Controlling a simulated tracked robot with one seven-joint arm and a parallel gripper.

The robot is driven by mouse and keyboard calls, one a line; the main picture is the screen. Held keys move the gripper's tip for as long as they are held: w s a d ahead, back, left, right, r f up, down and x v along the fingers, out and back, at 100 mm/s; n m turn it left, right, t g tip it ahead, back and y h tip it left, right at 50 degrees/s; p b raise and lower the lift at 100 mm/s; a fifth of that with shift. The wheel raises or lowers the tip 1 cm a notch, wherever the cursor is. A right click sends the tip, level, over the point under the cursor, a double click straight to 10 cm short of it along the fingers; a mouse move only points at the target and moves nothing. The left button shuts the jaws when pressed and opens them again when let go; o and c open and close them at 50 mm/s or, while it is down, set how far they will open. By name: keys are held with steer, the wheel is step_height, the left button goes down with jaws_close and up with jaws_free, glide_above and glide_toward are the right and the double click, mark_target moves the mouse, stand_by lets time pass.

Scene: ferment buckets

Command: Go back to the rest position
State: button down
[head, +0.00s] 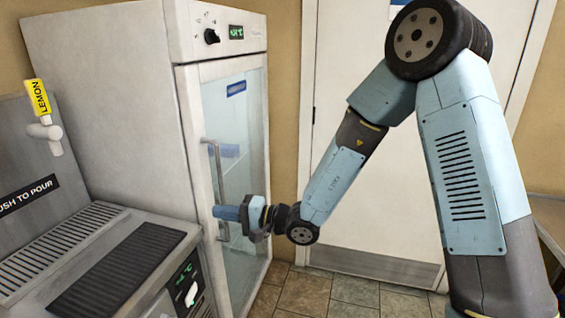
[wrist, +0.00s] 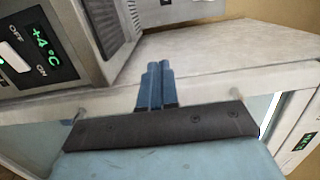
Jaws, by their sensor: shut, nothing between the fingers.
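My gripper (head: 226,213) is at the left of the head view's middle, its blue fingers pointing left in front of the fridge's glass door. In the wrist view my gripper (wrist: 155,70) has its two blue fingers pressed together with nothing between them. My arm reaches down to it from the upper right. The gripper overlaps the fridge door handle (head: 216,165) in the head view; I cannot tell whether it touches it.
The tall white fridge (head: 110,90) has its glass door shut. A drink dispenser (head: 120,255) with a lemon tap (head: 40,98) stands at the left. A white door (head: 350,215) is behind my arm. Tiled floor (head: 320,293) shows between the fridge and my arm.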

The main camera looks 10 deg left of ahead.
steer(key=s+d+r+t+h, duration=0.1)
steer(key=s+d+r+h, duration=0.3)
steer(key=d, duration=1.2)
steer(key=s+d+r+t+h, duration=0.2)
steer(key=s+d+r+h, duration=0.3)
steer(key=d, duration=1.1)
steer(key=s+d+r+t+h, duration=0.1)
steer(key=s+d+r+h, duration=0.4)
steer(key=d, duration=1)
step_height(320, 180, up, 3)
steer(key=h, duration=0.4)
steer(key=shift+s+d+r+n+t, duration=0.15)
steer(key=shift+s+d+n+t, duration=0.15)
steer(key=shift+d, duration=0.1)
